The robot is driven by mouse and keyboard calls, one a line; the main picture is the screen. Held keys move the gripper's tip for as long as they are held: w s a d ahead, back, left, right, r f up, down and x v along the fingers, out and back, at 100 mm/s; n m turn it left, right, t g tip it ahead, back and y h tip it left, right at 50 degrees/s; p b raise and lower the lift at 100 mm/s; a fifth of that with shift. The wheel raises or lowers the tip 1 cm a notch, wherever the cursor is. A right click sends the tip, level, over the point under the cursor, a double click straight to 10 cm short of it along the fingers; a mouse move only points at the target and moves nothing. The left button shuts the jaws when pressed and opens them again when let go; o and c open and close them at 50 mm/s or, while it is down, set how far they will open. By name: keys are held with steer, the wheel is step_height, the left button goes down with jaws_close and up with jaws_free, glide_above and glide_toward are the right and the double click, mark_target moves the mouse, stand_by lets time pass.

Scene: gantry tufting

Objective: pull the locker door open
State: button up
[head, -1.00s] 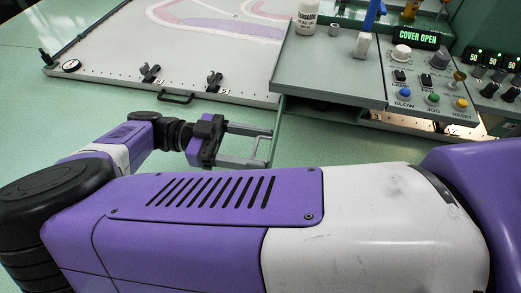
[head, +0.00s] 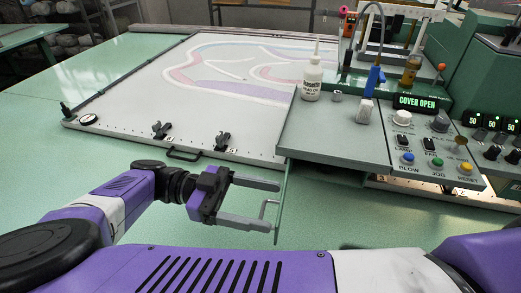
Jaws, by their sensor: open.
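The locker door (head: 281,208) is a thin green panel, seen almost edge-on. It stands out toward me from the left front edge of the locker under the grey console top (head: 335,125), so it is swung open. Its pale bar handle (head: 264,209) is on the panel's left face. My gripper (head: 273,204) is open, with one finger above and one below the handle. The handle lies between the fingers; I cannot tell whether either touches it. The locker's inside is mostly hidden under the top.
A white tufting bed (head: 110,90) with clamps and a black front handle (head: 183,155) lies behind my gripper. A white bottle (head: 312,78) and a control panel (head: 430,140) reading COVER OPEN are above the locker.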

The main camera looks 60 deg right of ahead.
step_height(320, 180, up, 17)
steer(key=p, duration=0.3)
steer(key=shift+a+f, duration=0.1)
steer(key=shift+f, duration=0.1)
stand_by(0.4)
steer(key=s+a+f+n+t+h, duration=0.4)
steer(key=a+f+n+t+h, duration=0.25)
steer(key=t, duration=0.25)
steer(key=s+a+f+n+t+h, duration=0.4)
steer(key=a+f+n+t+h, duration=0.2)
steer(key=f+n+t, duration=0.15)
steer(key=s+d+f+n+t+y, duration=0.2)
steer(key=s+f+n+t+y, duration=0.2)
steer(key=n+t+y, duration=0.3)
steer(key=s+d+f+n+t+y, duration=0.2)
steer(key=s+f+n+t+y, duration=0.2)
steer(key=n+t+y, duration=0.4)
steer(key=shift+f+n+y, duration=0.45)
steer(key=shift+n+y, duration=0.85)
steer(key=shift+y, duration=0.85)
steer(key=shift+s, duration=0.1)
